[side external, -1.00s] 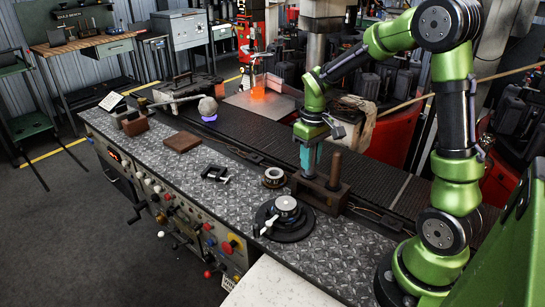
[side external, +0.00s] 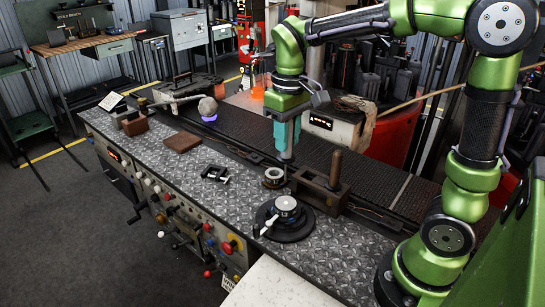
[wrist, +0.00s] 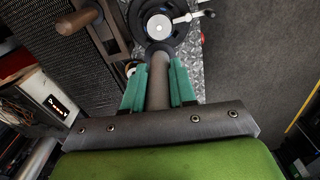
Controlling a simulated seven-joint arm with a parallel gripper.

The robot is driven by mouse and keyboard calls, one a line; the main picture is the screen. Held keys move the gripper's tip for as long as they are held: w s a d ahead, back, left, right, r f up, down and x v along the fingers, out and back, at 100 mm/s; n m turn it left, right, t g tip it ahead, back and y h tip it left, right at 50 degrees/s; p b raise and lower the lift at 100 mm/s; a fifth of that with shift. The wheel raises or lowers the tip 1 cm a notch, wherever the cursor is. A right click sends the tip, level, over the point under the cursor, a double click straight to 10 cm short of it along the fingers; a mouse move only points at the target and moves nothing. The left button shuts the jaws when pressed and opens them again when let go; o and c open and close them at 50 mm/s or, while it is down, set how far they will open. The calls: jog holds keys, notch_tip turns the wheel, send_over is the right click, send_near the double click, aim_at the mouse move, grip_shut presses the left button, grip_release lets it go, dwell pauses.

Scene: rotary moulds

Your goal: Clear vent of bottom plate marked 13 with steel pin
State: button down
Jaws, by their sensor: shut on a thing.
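My gripper (side external: 287,150) has teal fingers shut on a grey pin (side external: 288,167), held about upright with its lower end showing below the fingers. In the wrist view the pin (wrist: 158,82) runs between the two teal fingers (wrist: 158,70). It hangs above the bench, just left of a brown rack (side external: 318,198). A round dark fixture (side external: 268,230) with a silver disc (side external: 286,203) and a lever stands in front; it also shows in the wrist view (wrist: 176,38). I can read no mark 13 and cannot tell which piece is the bottom plate; no vent is discernible.
A brown peg (side external: 335,166) stands in the rack. A small ring-shaped part (side external: 273,176), a black clamp (side external: 214,174) and a brown block (side external: 183,142) lie on the patterned metal bench top. A dark conveyor (side external: 370,180) runs behind. Bare bench lies left of the fixture.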

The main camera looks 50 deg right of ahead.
aim_at(287, 156)
jog(key=shift+s+f+m, duration=0.2)
jog(key=shift+f+m, duration=0.05)
jog(key=shift+m, duration=0.15)
jog(key=shift+f, duration=3.45)
jog(key=shift+r, duration=0.1)
jog(key=shift+r, duration=3.55)
